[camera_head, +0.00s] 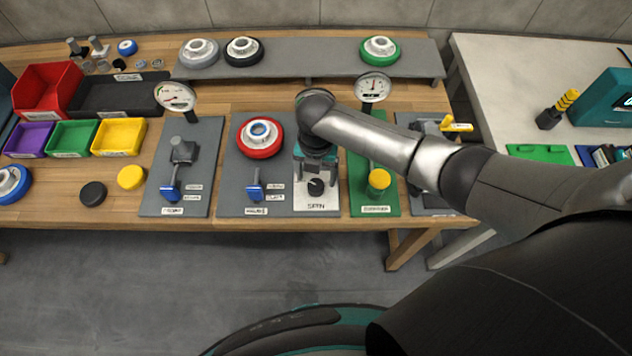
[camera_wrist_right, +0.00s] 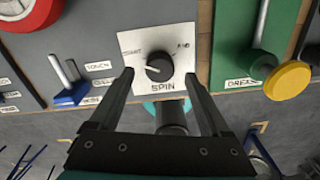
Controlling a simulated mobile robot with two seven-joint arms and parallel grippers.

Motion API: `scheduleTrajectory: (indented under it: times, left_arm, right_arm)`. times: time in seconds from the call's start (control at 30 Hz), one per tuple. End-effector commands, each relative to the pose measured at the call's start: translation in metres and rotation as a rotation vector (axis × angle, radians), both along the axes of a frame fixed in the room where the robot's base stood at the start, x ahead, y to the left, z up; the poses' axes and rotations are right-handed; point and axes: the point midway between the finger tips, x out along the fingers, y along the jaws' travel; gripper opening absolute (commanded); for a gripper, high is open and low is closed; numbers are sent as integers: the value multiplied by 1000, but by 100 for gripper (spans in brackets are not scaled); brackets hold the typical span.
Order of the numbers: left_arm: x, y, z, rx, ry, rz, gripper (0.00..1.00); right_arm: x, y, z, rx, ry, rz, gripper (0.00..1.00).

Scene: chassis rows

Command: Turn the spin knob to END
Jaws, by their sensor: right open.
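The spin knob (camera_head: 316,187) is a black round knob on a white plate (camera_head: 316,204) marked SPIN. In the right wrist view the knob (camera_wrist_right: 158,69) has a pale pointer mark on its left side, toward the upper-left label. The END label (camera_wrist_right: 183,46) is at the plate's upper right. My right gripper (camera_head: 316,176) is over the plate, pointing down. In the right wrist view its open fingers (camera_wrist_right: 159,75) stand on either side of the knob, with a gap to each side; I cannot tell their height above the plate. My left gripper is not in view.
A red handwheel (camera_head: 260,138) and a blue-handled lever (camera_head: 255,190) are left of the plate. A green panel (camera_head: 359,190) with a yellow knob (camera_head: 378,182) is close on the right. Gauges, bins and loose wheels stand farther off on the bench.

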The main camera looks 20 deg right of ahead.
Motion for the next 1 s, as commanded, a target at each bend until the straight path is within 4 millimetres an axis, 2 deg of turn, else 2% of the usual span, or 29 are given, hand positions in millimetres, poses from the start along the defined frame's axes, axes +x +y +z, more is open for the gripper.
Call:
scheduleTrajectory:
  times: [0.1, 0.23, 0.63, 1.0]
  left_arm:
    - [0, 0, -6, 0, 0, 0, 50]
    - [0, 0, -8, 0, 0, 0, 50]
    - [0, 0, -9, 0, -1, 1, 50]
    - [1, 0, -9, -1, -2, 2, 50]
  right_arm:
    - [-1, 0, -18, -1, 2, 1, 81]
    - [0, 0, -29, 0, 1, 0, 81]
    - [0, 0, -34, 0, -1, 1, 81]
    - [0, 0, -34, 0, -1, 0, 41]
